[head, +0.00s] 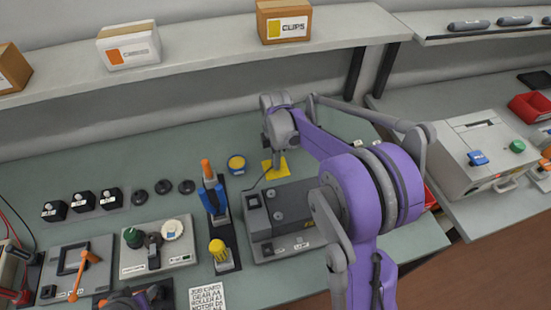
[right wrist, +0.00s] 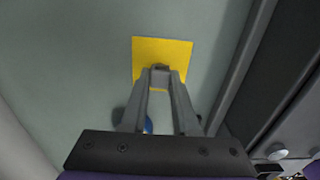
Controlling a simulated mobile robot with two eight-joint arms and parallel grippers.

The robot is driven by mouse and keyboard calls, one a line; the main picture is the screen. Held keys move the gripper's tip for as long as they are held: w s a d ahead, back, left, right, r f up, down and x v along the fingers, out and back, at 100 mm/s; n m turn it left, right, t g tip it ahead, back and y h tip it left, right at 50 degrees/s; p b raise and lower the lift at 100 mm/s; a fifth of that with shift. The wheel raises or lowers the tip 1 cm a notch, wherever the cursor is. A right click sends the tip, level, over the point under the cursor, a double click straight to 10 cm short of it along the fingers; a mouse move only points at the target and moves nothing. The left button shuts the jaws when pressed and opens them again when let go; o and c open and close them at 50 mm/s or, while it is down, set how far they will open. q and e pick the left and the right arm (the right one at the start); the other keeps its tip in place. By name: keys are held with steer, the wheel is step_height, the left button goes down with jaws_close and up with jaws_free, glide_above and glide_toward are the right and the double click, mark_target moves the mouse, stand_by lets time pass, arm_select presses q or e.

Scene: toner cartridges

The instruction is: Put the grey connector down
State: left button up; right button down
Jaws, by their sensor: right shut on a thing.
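My right gripper (head: 277,172) points down over a yellow square (head: 268,169) on the green bench. I cannot tell whether the connector touches the square. In the head view the fingers hide the connector. A purple part of my left arm shows at the bottom edge, and its fingers cannot be made out.
A grey device (head: 285,222) stands just in front of the yellow square. A shelf (head: 200,62) with boxes runs above the back of the bench.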

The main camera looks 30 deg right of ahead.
steer(key=c, duration=0.7)
jaws_free()
steer(key=shift+f, duration=0.1)
step_height(320, 180, up, 12)
steer(key=shift+r+p, duration=0.2)
steer(key=shift+p, duration=0.25)
